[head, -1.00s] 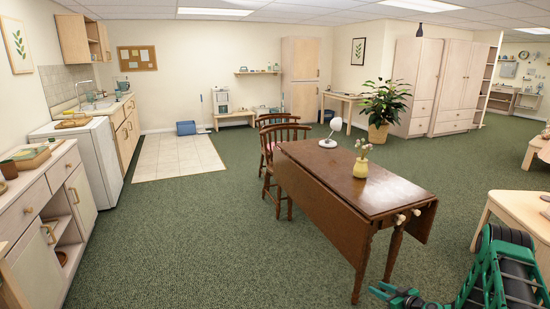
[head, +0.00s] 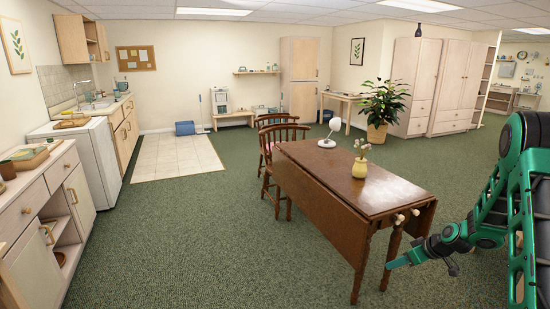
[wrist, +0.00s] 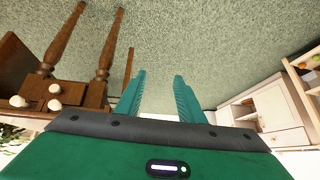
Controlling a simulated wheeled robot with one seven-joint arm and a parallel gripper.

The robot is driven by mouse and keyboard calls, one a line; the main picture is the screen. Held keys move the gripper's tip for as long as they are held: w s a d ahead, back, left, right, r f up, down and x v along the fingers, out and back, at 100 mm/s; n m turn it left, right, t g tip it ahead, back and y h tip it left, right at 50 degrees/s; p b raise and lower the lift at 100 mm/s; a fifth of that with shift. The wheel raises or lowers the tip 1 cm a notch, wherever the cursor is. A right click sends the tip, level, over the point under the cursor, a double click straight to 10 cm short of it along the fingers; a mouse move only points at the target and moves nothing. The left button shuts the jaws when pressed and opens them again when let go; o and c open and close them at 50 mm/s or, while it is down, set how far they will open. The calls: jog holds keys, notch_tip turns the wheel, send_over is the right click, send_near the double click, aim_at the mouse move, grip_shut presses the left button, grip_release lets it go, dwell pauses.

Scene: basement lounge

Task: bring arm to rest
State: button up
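My gripper (head: 392,264) is at the lower right of the head view, with my green and black arm raised behind it. Its tip points left, just in front of the near end of the brown drop-leaf table (head: 376,197). In the wrist view my gripper (wrist: 159,82) shows two green fingers standing apart with nothing between them but carpet behind. The table's legs (wrist: 104,60) show upside down at the left of the wrist view. I see no contact between the gripper and the table.
A white lamp (head: 329,136) and a yellow vase with flowers (head: 360,168) stand on the table. Wooden chairs (head: 283,134) stand at its far side. Cabinets (head: 40,215) line the left wall. Green carpet (head: 190,235) is clear between them.

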jog(key=s+r+m+g+h, duration=0.3)
jog(key=s+r+m+g, duration=0.15)
jog(key=s+r, duration=1.55)
jog(key=s+a+r+m+g, duration=0.1)
jog(key=s+r+m, duration=0.1)
jog(key=s, duration=1)
jog(key=s+a+r+m, duration=0.2)
jog(key=s+m, duration=0.3)
jog(key=s, duration=0.8)
jog(key=shift+r+g+h, duration=0.35)
jog(key=shift+r+h, duration=0.05)
jog(key=shift+w+f, duration=0.25)
jog(key=shift+w, duration=0.4)
